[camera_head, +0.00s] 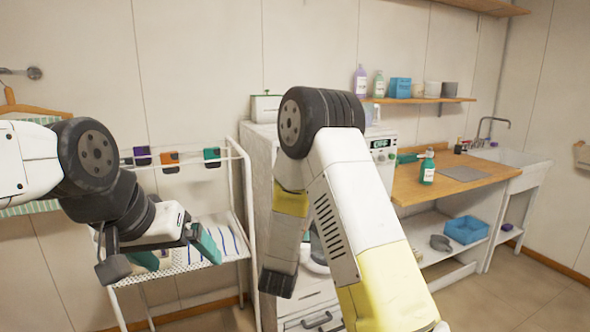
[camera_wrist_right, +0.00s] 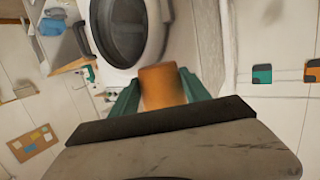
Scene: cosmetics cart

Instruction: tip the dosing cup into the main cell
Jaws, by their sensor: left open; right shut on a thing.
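The orange dosing cup (camera_wrist_right: 163,88) is between the green fingers of my right gripper (camera_wrist_right: 160,92) in the right wrist view, and the gripper is shut on it. Behind the cup is the white front of a washing machine (camera_wrist_right: 158,62) with its round dark door (camera_wrist_right: 122,28). In the head view the machine (camera_head: 386,168) stands behind my right arm, which hides most of its front. The cup and right fingers do not show there. I cannot make out the main cell. My left gripper (camera_head: 178,254) is open and empty in front of the white rack (camera_head: 246,200).
A wooden counter (camera_head: 405,190) with a green bottle (camera_head: 428,168) stands right of the machine. A blue basin (camera_head: 466,230) sits on the shelf below. Teal (camera_head: 212,157) and orange (camera_head: 169,161) holders hang on the rack. The floor at lower right is clear.

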